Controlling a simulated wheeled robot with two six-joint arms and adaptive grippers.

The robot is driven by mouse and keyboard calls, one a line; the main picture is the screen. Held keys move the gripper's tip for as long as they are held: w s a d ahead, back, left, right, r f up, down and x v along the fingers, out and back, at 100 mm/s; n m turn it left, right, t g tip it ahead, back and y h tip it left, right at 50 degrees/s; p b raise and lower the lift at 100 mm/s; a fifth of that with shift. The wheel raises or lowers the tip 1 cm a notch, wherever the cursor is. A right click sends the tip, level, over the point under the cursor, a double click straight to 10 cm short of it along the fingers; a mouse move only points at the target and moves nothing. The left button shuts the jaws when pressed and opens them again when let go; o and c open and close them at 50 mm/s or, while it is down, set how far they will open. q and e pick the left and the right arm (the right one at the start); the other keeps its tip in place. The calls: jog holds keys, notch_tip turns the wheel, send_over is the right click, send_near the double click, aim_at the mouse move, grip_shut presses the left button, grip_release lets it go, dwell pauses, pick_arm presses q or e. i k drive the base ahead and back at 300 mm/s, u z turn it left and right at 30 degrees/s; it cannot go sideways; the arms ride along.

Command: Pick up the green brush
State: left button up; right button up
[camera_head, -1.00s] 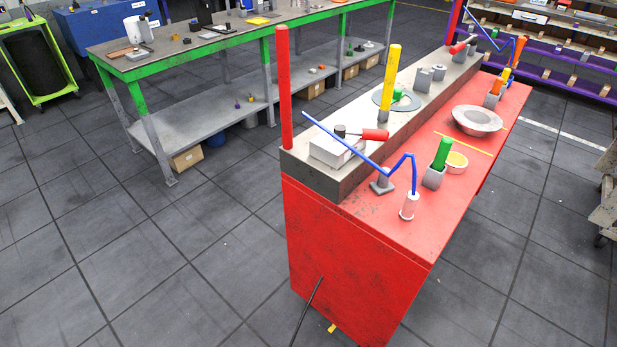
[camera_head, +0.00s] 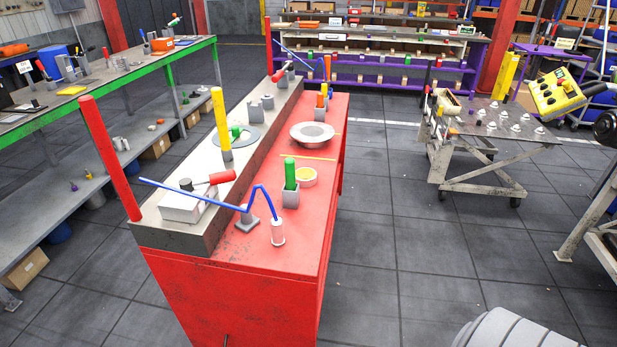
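A green handle, which looks like the green brush (camera_head: 290,173), stands upright in a small grey square holder (camera_head: 290,198) on the red workbench (camera_head: 240,291). The lower end of the brush is hidden inside the holder. The holder is on the near half of the bench, just left of a small round container with yellow contents (camera_head: 306,177). Neither of my grippers is in view.
Near the holder, a blue bent rod rises from a white cylinder (camera_head: 278,233). A grey raised ledge (camera_head: 190,237) with red and yellow posts runs along the left. A grey dish (camera_head: 312,134) lies farther back. Floor right of the bench is clear toward a grey cart (camera_head: 480,130).

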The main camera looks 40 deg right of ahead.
aim_at(289, 163)
jog(key=z, duration=1.1)
jog(key=k, duration=0.25)
jog(key=z, duration=0.1)
jog(key=i, duration=0.25)
jog(key=u, duration=0.05)
